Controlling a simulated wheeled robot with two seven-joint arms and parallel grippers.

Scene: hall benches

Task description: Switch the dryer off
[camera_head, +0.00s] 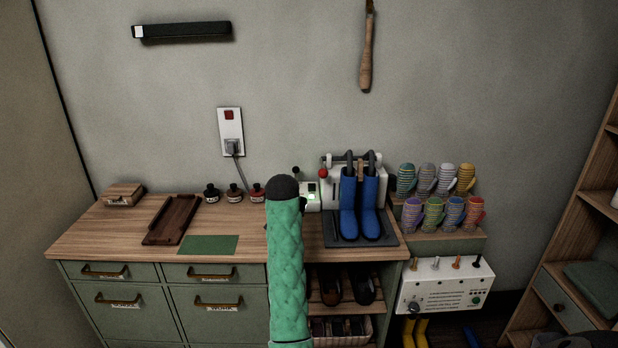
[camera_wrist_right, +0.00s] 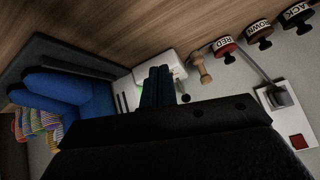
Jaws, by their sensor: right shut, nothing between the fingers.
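The boot dryer, a white unit with dark tubes (camera_head: 375,160), stands at the right end of the bench with blue boots (camera_head: 369,208) on it. A red-knobbed lever (camera_head: 323,173) is at its left. A small white box with a lit green spot (camera_head: 310,197) is beside it, partly behind my right arm; it also shows in the right wrist view (camera_wrist_right: 170,62). My right gripper (camera_wrist_right: 159,72) is shut and empty, its fingertips in front of that box; contact cannot be told. In the head view my arm hides the fingers. My left gripper is out of view.
A wall socket with a red switch (camera_head: 229,115) and plug (camera_head: 232,147) is behind the bench. Labelled ink bottles (camera_head: 233,194), a wooden tray (camera_head: 171,220) and a green mat (camera_head: 209,245) lie left. Mittens (camera_head: 424,180) and a control box (camera_head: 446,288) are right.

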